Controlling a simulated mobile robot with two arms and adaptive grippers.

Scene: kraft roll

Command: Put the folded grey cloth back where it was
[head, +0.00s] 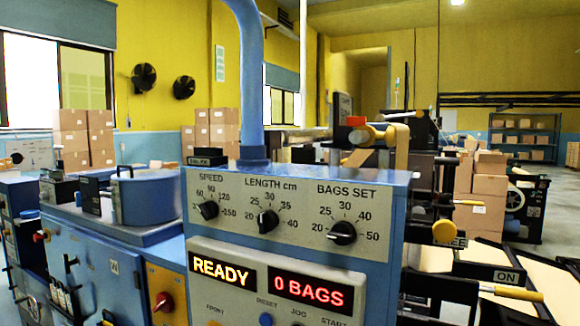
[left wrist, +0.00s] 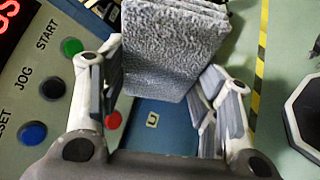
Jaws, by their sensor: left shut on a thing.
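The folded grey cloth (left wrist: 172,48) is a thick, fuzzy, layered bundle at the top middle of the left wrist view. My left gripper (left wrist: 163,72) is shut on it, with one finger at each side of the cloth. The cloth's far end is cut off by the top of the picture. It appears held beside the control panel (left wrist: 50,75), but I cannot tell whether it touches anything. Neither the cloth nor a gripper shows in the head view. My right gripper is not in view.
The blue control panel (head: 293,188) with dials and READY display stands close in front in the head view. The wrist view shows its green button (left wrist: 72,46), a red button (left wrist: 113,120), striped floor tape (left wrist: 259,75) and a dark polygonal object (left wrist: 306,112) at right.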

